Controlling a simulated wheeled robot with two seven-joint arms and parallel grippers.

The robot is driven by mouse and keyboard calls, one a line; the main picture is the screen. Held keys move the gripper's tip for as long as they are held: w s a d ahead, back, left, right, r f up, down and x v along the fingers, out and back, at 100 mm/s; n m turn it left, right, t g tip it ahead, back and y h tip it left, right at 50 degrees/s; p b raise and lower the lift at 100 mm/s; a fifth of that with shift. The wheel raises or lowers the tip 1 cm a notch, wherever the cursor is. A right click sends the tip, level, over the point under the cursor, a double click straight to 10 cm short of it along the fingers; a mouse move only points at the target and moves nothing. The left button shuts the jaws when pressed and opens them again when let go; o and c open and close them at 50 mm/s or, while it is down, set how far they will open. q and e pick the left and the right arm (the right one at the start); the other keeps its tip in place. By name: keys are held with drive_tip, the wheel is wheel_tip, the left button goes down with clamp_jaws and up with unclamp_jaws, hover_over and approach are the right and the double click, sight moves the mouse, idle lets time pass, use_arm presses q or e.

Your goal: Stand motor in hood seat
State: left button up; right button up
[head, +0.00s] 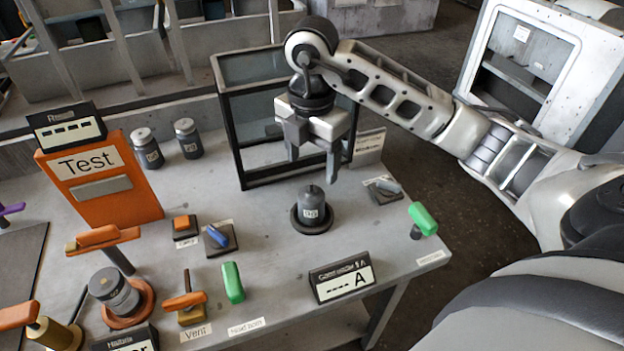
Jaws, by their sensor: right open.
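A dark grey canister (312,204) with a pale number label and a small top knob appears to be the motor. It stands upright in a dark round seat (312,226) on the bench. My right gripper (313,167) is open and empty, pointing down just above the canister, with its fingers apart. A dark-framed glass hood (236,135) stands directly behind, partly hidden by the gripper. My left gripper is not in view.
Two similar canisters (147,150) stand at the back left beside an orange Test panel (105,185). Another grey canister (115,292) sits in an orange ring. A green handle (423,218) is near the right edge, and a sign (342,279) is in front.

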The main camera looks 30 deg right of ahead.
wheel_tip(320, 180, up, 3)
drive_tip(key=shift+r+p, duration=0.15)
drive_tip(key=shift+p, duration=0.15)
idle(0.4)
